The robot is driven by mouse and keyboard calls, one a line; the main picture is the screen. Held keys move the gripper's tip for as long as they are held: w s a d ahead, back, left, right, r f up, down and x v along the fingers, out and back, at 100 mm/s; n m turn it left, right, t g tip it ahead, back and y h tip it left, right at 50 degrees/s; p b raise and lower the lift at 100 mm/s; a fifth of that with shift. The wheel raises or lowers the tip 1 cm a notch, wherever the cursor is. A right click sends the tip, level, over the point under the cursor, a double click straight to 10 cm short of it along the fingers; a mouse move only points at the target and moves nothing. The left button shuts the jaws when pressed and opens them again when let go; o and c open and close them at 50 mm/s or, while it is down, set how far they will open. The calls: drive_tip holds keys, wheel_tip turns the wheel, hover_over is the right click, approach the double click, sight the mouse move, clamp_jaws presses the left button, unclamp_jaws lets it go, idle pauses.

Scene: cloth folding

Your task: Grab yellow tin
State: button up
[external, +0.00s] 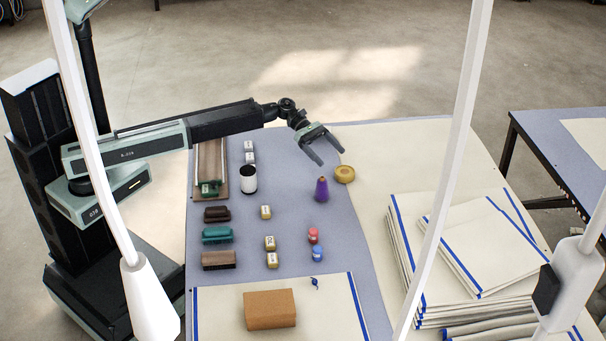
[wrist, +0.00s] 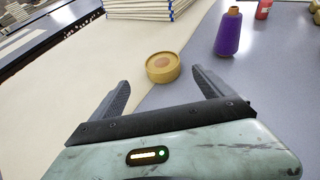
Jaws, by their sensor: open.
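The yellow tin (external: 344,174) is a low round tin. It sits on the table at the border between the blue-grey surface and the cream cloth, just right of a purple thread spool. In the wrist view the tin (wrist: 163,67) lies ahead of my gripper, beyond the fingertips and roughly midway between their lines. My gripper (external: 331,158) is open and empty, above the table on the far side of the tin in the external view. Its two fingers also show in the wrist view (wrist: 160,78).
The purple spool (external: 321,190) stands upright close beside the tin. Folded cloths (external: 470,250) are stacked at right. Cream cloth right of the tin is clear.

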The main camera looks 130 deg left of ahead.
sight(345, 170)
drive_tip(key=b+x, duration=0.1)
drive_tip(key=x, duration=0.3)
drive_tip(key=b+x, duration=0.1)
drive_tip(key=x, duration=0.3)
drive_tip(key=shift+d+r+b, duration=0.1)
drive_tip(key=shift+d+b, duration=0.15)
drive_tip(key=shift+b, duration=0.05)
drive_tip(key=shift+r, duration=0.1)
drive_tip(key=shift+c, duration=0.3)
drive_tip(key=c, duration=1.8)
drive_tip(key=shift+o, duration=0.2)
drive_tip(key=shift+r, duration=0.1)
drive_tip(key=shift+r+p, duration=0.25)
drive_tip(key=shift+p, duration=0.2)
wheel_tip(345, 170, up, 3)
drive_tip(key=p, duration=0.3)
drive_tip(key=s+d, duration=0.3)
drive_tip(key=s, duration=0.1)
drive_tip(key=s+d+r, duration=0.1)
drive_tip(key=s+d, duration=0.3)
drive_tip(key=s+d+p, duration=0.1)
drive_tip(key=s+d, duration=0.2)
drive_tip(key=s, duration=0.1)
drive_tip(key=shift+s+d+r, duration=0.1)
drive_tip(key=shift+d+r, duration=0.05)
drive_tip(key=shift+d, duration=0.05)
